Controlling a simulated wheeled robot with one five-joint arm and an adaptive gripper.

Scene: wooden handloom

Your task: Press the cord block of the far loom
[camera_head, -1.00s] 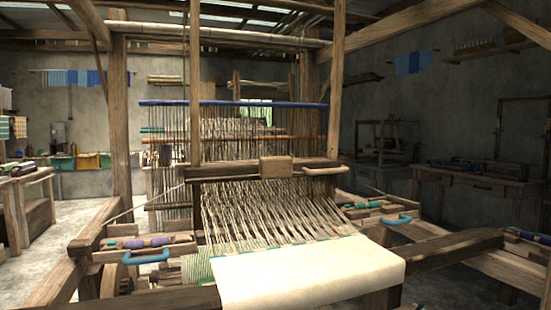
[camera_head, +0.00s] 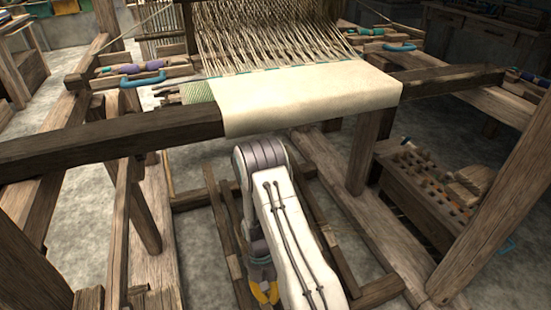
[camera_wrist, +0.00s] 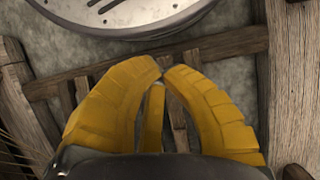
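A wooden loom (camera_head: 110,140) stands right in front of me, with cream cloth (camera_head: 310,97) over its front beam and pale warp threads (camera_head: 265,35) behind. The upper part of this loom is out of the picture, and no cord block shows in either current view. I cannot tell whether this is the far loom. My gripper (camera_head: 265,292) hangs low in front of the cloth beam, pointing down at the floor frame. In the wrist view its yellow fingers (camera_wrist: 162,68) meet at the tips, with nothing seen between them.
Wooden floor bars (camera_head: 225,215) lie around my arm. A box with rows of holes (camera_head: 415,185) stands to the right, near a slanting post (camera_head: 500,195). Blue handles (camera_head: 143,79) sit on the loom's sides. A table (camera_head: 470,22) is at the back right. Some grey floor is clear.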

